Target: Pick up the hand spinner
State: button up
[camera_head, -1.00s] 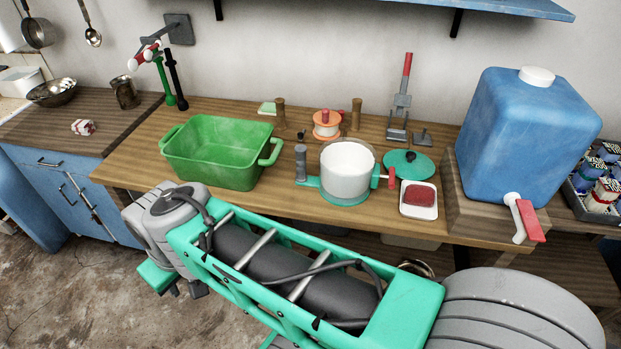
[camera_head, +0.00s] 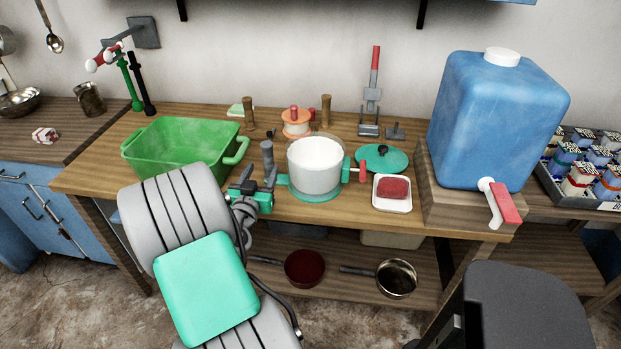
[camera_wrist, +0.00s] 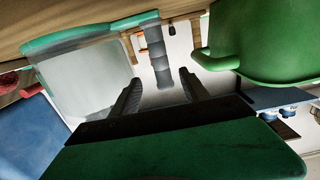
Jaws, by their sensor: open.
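The hand spinner looks to be the clear-walled tub (camera_head: 315,168) with a white inside and a teal base, standing on the wooden bench. A ribbed grey upright handle (camera_head: 267,154) is on its left and a red knob on its right. My gripper (camera_head: 258,186) is at the handle, left of the tub, and hides the handle's lower part. In the wrist view the tub (camera_wrist: 85,80) is at the left and the grey handle (camera_wrist: 155,50) points down the picture. My open gripper (camera_wrist: 160,82) has its two dark fingers on either side of the handle's end; contact cannot be told.
A green basin (camera_head: 180,147) stands close on the left of my gripper. A teal lid (camera_head: 385,160) and a white dish (camera_head: 391,204) with a red block lie to the right. A blue water tank (camera_head: 495,120) stands farther right. Pans sit on the lower shelf.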

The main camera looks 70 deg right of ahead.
aim_at(266, 157)
jog(key=d+p, duration=0.1)
jog(key=d, duration=0.1)
jog(key=w+d+p, duration=0.1)
jog(key=d, duration=0.5)
jog(key=shift+w+r+p, duration=0.2)
jog(key=shift+p, duration=0.2)
jog(key=shift+a, duration=0.1)
jog(key=shift+c, duration=0.2)
grip_shut()
dwell(0.4)
jog(key=shift+r, duration=0.1)
